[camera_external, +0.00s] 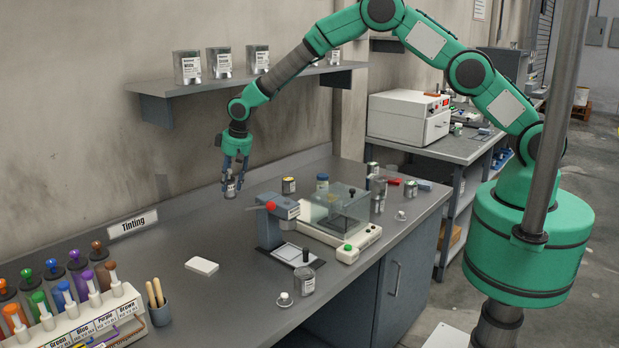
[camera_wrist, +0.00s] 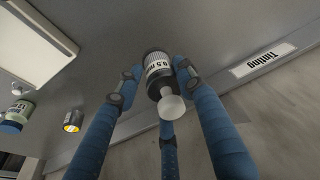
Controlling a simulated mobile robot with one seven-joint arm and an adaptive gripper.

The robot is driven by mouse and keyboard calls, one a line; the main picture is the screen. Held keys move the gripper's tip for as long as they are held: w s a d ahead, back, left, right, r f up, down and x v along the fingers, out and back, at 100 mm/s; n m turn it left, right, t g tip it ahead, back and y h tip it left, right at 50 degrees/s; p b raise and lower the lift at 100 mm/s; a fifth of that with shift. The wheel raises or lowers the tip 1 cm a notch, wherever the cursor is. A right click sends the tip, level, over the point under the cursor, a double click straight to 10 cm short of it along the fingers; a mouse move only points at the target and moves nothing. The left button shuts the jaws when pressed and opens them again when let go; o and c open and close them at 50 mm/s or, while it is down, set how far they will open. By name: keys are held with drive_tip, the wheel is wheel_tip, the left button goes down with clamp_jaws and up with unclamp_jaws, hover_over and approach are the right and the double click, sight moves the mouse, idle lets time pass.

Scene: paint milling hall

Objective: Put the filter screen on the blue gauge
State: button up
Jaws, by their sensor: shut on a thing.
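My gripper (camera_external: 230,183) is shut on a small dark cylinder (camera_external: 229,190), which appears to be the filter screen. In the wrist view the cylinder (camera_wrist: 160,72) has a white label reading "0.5 m…" and a pale round knob towards the camera; the blue fingers surround it. It is held above the back of the grey bench, tip of the arm pointing down. A small flat blue block (camera_external: 424,185), probably the blue gauge, lies near the bench's far right end, beside a red block (camera_external: 393,181). Its details are too small to tell.
A balance with a clear cover (camera_external: 340,225) and a grey-blue device with a red knob (camera_external: 279,208) stand mid-bench. Small cans and jars (camera_external: 322,182) stand behind. A tinting rack (camera_external: 80,318) is front left. A wall shelf (camera_external: 250,82) hangs above. Bench left of the device is mostly clear.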

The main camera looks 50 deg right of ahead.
wheel_tip(320, 180, up, 5)
drive_tip(key=shift+d, duration=0.1)
drive_tip(key=shift+m, duration=0.9)
drive_tip(key=d, duration=0.5)
drive_tip(key=s+d, duration=0.1)
drive_tip(key=d, duration=0.5)
drive_tip(key=s+d+r, duration=0.1)
drive_tip(key=d, duration=0.5)
drive_tip(key=shift+d, duration=0.15)
drive_tip(key=s+d+m, duration=0.1)
drive_tip(key=s+d, duration=0.5)
drive_tip(key=d, duration=0.4)
drive_tip(key=s+d+m+h, duration=0.1)
drive_tip(key=s+d+m, duration=0.1)
drive_tip(key=s+d, duration=0.6)
drive_tip(key=s+d+m, duration=0.1)
drive_tip(key=s+d, duration=0.3)
drive_tip(key=d, duration=0.8)
drive_tip(key=s+d+f+m, duration=0.1)
drive_tip(key=s+d, duration=0.4)
drive_tip(key=s, duration=0.3)
drive_tip(key=s+d+f+m, duration=0.1)
drive_tip(key=s+d, duration=0.4)
drive_tip(key=s, duration=0.3)
drive_tip(key=shift+h, duration=0.4)
drive_tip(key=shift+w+a+f, duration=0.1)
drive_tip(key=shift+f, duration=1.05)
drive_tip(key=shift+a+f, duration=0.1)
drive_tip(key=shift+f, duration=1)
drive_tip(key=shift+w, duration=0.15)
